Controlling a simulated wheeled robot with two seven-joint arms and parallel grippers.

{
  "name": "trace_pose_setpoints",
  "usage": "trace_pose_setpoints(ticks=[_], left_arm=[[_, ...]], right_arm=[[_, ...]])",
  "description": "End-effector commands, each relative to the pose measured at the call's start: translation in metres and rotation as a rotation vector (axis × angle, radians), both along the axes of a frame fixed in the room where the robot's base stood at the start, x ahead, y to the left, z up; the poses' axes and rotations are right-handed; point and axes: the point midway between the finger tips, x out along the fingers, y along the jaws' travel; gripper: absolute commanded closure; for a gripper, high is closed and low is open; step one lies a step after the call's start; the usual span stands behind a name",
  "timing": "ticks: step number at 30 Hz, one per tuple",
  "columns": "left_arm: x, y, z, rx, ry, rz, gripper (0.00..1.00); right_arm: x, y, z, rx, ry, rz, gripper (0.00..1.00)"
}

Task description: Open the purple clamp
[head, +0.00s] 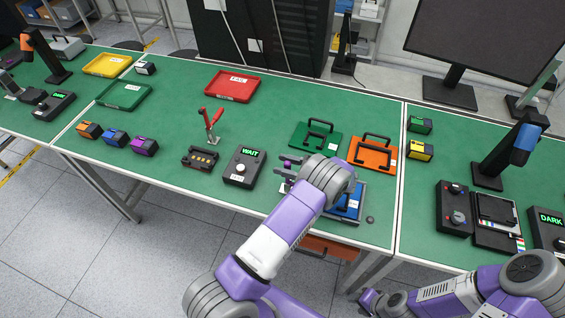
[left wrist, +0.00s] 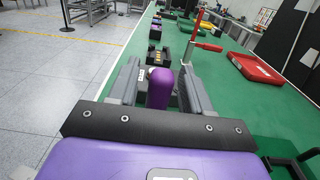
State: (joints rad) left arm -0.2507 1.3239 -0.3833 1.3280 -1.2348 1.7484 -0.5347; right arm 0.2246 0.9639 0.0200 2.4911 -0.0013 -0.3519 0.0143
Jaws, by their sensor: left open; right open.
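The purple clamp shows mainly as a rounded purple handle (left wrist: 158,88) between my left gripper's fingers in the left wrist view. In the head view a small purple part (head: 291,158) shows at the fingers; the rest of the clamp is hidden by my arm. My left gripper (head: 286,174) is open, with one finger on each side of the handle; it also shows in the left wrist view (left wrist: 162,92). I cannot tell whether the fingers touch it. My right gripper (head: 372,301) is open and empty at the lower right, away from the clamp.
A blue plate (head: 350,203) lies partly under my left arm. The WAIT box (head: 244,166) and a black box with yellow buttons (head: 200,158) stand to the left. A red-handled clamp (head: 211,125) stands behind them. Green (head: 303,140) and orange (head: 373,155) handled plates lie behind my wrist.

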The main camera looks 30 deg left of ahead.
Motion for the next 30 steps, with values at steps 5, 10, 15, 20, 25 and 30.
trace_pose_setpoints(ticks=[5, 10, 15, 20, 25, 30], left_arm=[[-0.0022, 0.0084, 0.0, 0.0, 0.0, 0.0, 0.51], [-0.0022, 0.0085, -0.0004, 0.0, -0.001, -0.001, 0.51], [-0.0021, 0.0083, -0.0004, 0.0, 0.0, 0.0, 0.71], [-0.0021, 0.0082, -0.0004, 0.0, 0.0, 0.0, 0.89], [-0.0015, 0.008, -0.0003, -0.009, -0.003, -0.003, 0.89], [0.0014, 0.0064, -0.0009, -0.056, -0.015, -0.015, 0.89]], right_arm=[[0.0001, -0.0001, 0.0019, 0.0, 0.0, 0.0, 0.57], [0.0, -0.0001, 0.0015, 0.0, 0.0, 0.0, 0.57], [0.0, -0.0001, 0.0015, 0.0, 0.0, 0.0, 0.57], [-0.0001, -0.0001, 0.0015, 0.0, 0.0, 0.0, 0.57], [0.0, 0.0, 0.0016, 0.0, 0.0, 0.0, 0.57], [0.0, -0.0001, 0.0023, 0.0, 0.0, 0.0, 0.57]])
